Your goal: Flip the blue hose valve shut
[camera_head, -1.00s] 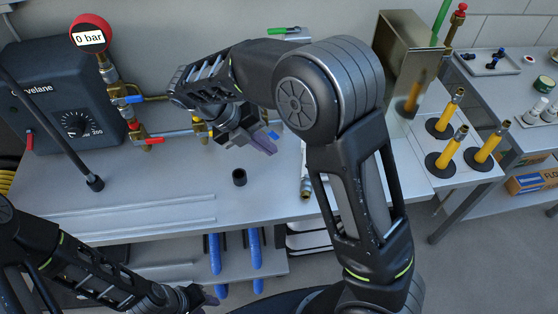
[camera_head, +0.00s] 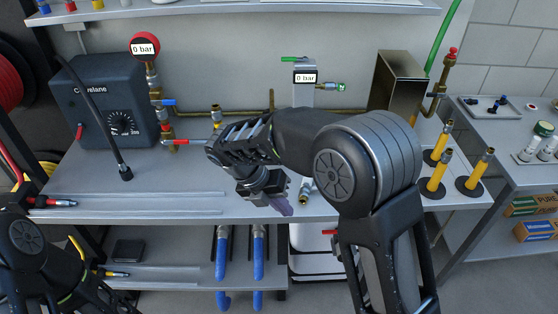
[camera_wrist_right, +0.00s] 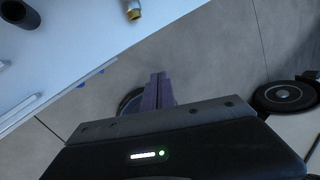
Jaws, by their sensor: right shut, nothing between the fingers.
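A blue valve lever (camera_head: 163,102) sits on the brass pipework under the red-rimmed gauge (camera_head: 145,46), at the left back of the bench in the head view. It lies roughly level across the pipe. A red lever (camera_head: 173,142) is below it. My right gripper (camera_head: 283,207) is near the bench's front edge, well to the right of the blue lever and apart from it. Its purple fingers are together and empty, as the right wrist view (camera_wrist_right: 158,90) also shows. My forearm hides part of the pipework behind it. My left gripper is out of view.
A second gauge (camera_head: 306,78) and green lever are at the back middle. Yellow-handled tubes (camera_head: 437,178) stand right.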

